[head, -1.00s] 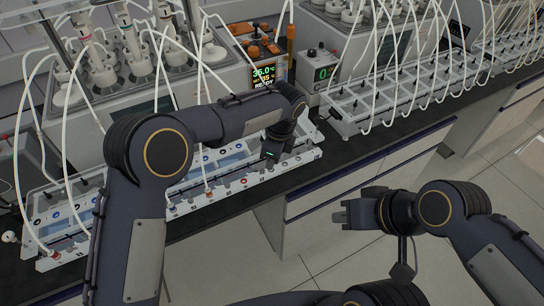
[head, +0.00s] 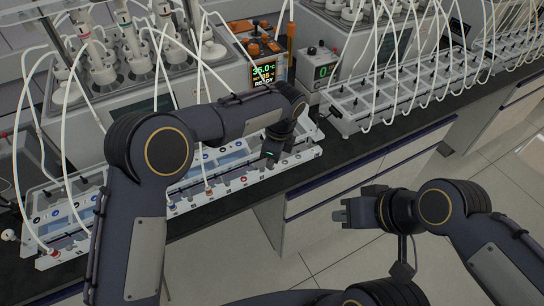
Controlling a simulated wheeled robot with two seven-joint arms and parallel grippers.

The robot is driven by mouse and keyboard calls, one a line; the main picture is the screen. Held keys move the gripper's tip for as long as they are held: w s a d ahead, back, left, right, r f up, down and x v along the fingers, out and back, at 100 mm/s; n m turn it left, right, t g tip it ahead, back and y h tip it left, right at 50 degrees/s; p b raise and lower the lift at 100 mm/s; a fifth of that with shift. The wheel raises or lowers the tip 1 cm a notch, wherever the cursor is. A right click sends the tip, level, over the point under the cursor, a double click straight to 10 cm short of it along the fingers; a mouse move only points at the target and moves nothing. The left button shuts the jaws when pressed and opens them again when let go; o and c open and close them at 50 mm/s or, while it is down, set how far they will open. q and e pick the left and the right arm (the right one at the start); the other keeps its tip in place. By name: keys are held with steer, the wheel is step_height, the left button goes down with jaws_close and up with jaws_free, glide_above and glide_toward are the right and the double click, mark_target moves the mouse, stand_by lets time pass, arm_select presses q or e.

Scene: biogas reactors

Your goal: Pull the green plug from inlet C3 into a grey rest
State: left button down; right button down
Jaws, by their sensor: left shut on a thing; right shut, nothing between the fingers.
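My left gripper (head: 269,160) points down at the front strip of the white rack (head: 188,206), near its right end. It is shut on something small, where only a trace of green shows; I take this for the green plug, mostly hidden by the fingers. I cannot tell whether it is seated in an inlet or clear of it. The label of inlet C3 and the grey rests cannot be made out singly beside the gripper. My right gripper (head: 347,212) is shut and empty, in the air in front of the bench.
A reactor block with a lit display (head: 264,74) stands behind the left gripper. A small grey box with a green display (head: 320,71) is to its right. White tubes arch over the rack. A second tubed rack (head: 385,100) stands further right. Black bench top (head: 345,158) is clear between them.

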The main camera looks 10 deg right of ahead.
arm_select(q)
steer(key=shift+f, duration=0.4)
stand_by(0.5)
steer(key=c, duration=1.3)
jaws_free()
steer(key=shift+c, duration=0.2)
step_height(320, 180, up, 8)
steer(key=d+b, duration=0.1)
steer(key=shift+s, duration=0.35)
